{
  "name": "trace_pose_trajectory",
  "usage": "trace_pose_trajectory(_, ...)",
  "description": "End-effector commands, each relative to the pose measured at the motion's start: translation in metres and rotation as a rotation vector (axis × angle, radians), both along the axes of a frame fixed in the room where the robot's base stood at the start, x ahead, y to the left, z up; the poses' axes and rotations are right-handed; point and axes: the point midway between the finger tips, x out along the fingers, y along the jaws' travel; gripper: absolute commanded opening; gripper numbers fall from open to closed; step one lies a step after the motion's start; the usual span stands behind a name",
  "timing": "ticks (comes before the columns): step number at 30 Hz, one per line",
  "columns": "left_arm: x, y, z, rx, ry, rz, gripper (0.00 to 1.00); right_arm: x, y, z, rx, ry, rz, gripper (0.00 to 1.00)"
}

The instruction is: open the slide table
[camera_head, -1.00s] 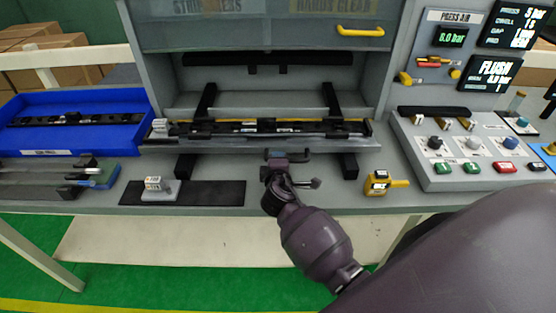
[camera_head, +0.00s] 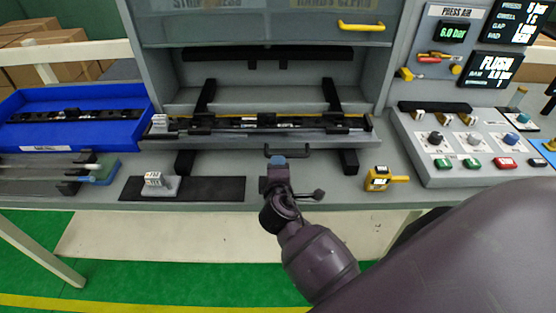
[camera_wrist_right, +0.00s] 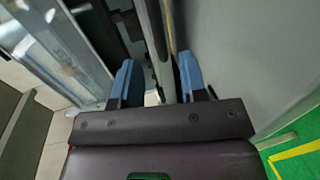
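The slide table (camera_head: 225,142) is a grey plate in the press opening, carrying a long black trim part (camera_head: 250,123). Its front edge reaches out past the press frame. A dark bar handle (camera_head: 287,151) sits at the middle of its front edge. In the right wrist view the two blue fingertips (camera_wrist_right: 157,82) stand apart, open, with a grey edge seen beyond the gap. I cannot make out the handle there. My left gripper is not in view.
A blue tray (camera_head: 28,145) lies at left. A black mat (camera_head: 215,188) with a small grey block is front left. A yellow device (camera_head: 378,179) lies right of the gripper. A button panel (camera_head: 455,145) is at right. A raised guard with a yellow handle (camera_head: 361,27) is above.

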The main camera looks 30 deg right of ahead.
Motion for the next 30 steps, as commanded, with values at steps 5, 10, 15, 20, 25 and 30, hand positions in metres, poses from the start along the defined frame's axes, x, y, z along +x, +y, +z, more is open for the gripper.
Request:
trace_pose_trajectory(5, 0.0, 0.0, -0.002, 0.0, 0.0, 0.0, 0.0, -0.023, 0.014, 0.005, 0.002, 0.0, -0.001, 0.39)
trace_pose_trajectory(10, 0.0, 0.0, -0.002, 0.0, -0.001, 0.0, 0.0, -0.034, 0.021, 0.009, -0.001, -0.001, 0.0, 0.39)
trace_pose_trajectory(15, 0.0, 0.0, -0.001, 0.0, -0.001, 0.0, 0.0, -0.037, 0.022, 0.009, -0.002, 0.0, -0.001, 0.39)
trace_pose_trajectory(20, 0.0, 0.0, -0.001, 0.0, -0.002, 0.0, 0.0, -0.037, 0.022, 0.009, -0.002, 0.0, -0.001, 0.39)
trace_pose_trajectory(25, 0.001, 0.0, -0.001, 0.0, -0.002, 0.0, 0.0, -0.036, 0.022, 0.009, -0.001, -0.001, -0.001, 0.39)
trace_pose_trajectory(30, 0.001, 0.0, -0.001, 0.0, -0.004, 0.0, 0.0, -0.036, 0.022, 0.009, 0.012, -0.01, -0.002, 0.39)
